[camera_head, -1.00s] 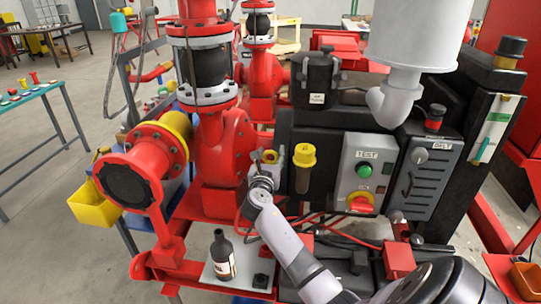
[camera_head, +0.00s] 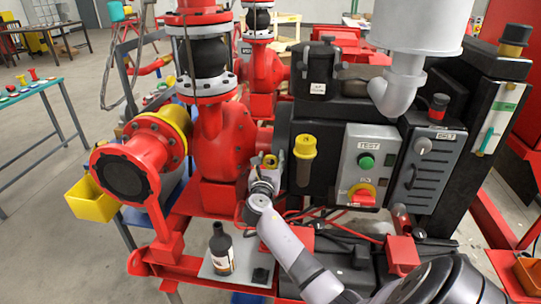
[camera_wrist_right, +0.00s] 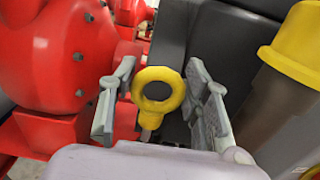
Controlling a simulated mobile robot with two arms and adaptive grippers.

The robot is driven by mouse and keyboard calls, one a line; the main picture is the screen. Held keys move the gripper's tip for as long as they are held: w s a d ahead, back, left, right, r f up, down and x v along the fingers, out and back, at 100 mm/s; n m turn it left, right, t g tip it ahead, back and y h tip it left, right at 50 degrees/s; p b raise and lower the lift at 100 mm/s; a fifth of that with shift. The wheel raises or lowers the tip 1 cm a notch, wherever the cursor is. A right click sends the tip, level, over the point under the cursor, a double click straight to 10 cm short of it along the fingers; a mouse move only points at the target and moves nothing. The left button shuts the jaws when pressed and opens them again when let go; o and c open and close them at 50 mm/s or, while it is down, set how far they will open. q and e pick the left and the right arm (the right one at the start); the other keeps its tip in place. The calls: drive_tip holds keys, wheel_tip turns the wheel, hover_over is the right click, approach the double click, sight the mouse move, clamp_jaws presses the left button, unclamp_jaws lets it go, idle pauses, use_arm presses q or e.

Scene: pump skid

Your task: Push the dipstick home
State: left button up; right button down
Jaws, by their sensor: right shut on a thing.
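The dipstick (camera_head: 270,160) has a yellow ring handle, which also shows close up in the right wrist view (camera_wrist_right: 157,73). A short yellow stem runs down below the ring; its lower end is hidden. My right gripper (camera_head: 265,172) is shut on the dipstick, with one finger on each side of the ring in the right wrist view (camera_wrist_right: 160,92). It is beside the black housing (camera_head: 327,160), just right of the red pump casing (camera_head: 222,145). I cannot tell how deep the dipstick sits. My left gripper is not in view.
A yellow-capped filler (camera_head: 305,147) stands just right of my right gripper. Further right is the grey TEST box (camera_head: 366,165). A dark bottle (camera_head: 221,250) stands on a plate (camera_head: 245,271) below. Red hoses (camera_head: 330,214) run near my right forearm.

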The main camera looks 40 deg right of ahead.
wheel_tip(320, 180, down, 4)
drive_tip(key=shift+f+b, duration=0.25)
drive_tip(key=shift+b, duration=0.65)
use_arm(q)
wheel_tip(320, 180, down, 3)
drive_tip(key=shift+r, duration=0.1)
use_arm(e)
drive_tip(key=shift+f, duration=0.1)
drive_tip(key=c, duration=1)
unclamp_jaws()
drive_tip(key=shift+o, duration=0.3)
drive_tip(key=v, duration=1.2)
